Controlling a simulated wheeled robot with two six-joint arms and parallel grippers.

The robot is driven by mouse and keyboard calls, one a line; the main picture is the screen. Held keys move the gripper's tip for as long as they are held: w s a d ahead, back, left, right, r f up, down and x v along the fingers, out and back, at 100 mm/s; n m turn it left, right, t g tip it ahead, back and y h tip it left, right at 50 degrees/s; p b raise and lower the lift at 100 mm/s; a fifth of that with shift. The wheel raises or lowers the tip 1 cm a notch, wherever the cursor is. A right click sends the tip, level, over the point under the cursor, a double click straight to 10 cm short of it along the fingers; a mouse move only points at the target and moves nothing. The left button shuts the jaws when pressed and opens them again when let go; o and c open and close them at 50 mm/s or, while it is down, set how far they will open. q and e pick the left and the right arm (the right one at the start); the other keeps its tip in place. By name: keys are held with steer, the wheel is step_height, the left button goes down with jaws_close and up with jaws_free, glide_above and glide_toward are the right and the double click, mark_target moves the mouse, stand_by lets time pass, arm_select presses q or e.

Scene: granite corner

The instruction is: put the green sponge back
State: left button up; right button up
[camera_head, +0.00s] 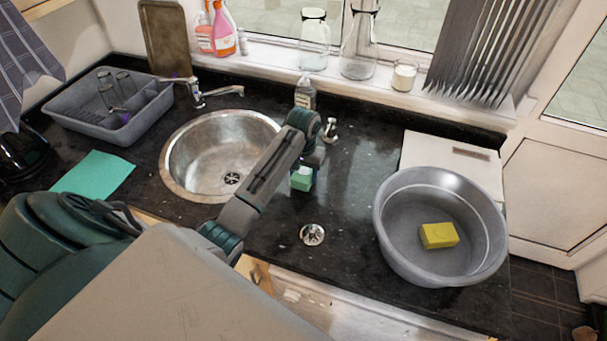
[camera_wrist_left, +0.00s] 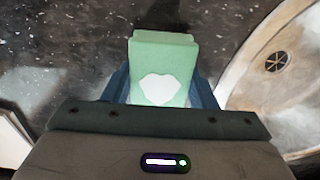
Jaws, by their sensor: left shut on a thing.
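The green sponge (camera_wrist_left: 162,62) is a light green block with a white patch on its face, held between the two blue fingers of my left gripper (camera_wrist_left: 162,88) in the left wrist view. In the head view the sponge (camera_head: 301,179) shows at the end of my left arm, just right of the round steel sink (camera_head: 170,172). My left gripper (camera_head: 307,170) is shut on it, pointing down over the black counter. I cannot tell whether the sponge touches the counter. My right gripper is in neither view.
A grey basin (camera_head: 385,225) with a yellow sponge (camera_head: 438,235) in it stands at the right. A soap bottle (camera_head: 305,94) and a small tap (camera_head: 330,130) are behind my gripper. A grey dish rack (camera_head: 75,120) and a green cloth (camera_head: 95,175) lie left. A drain fitting (camera_head: 312,235) is in front.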

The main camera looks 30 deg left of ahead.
arm_select(q)
steer(key=shift+f, duration=1.05)
steer(key=shift+f, duration=0.1)
steer(key=o, duration=0.9)
steer(key=shift+o, duration=0.2)
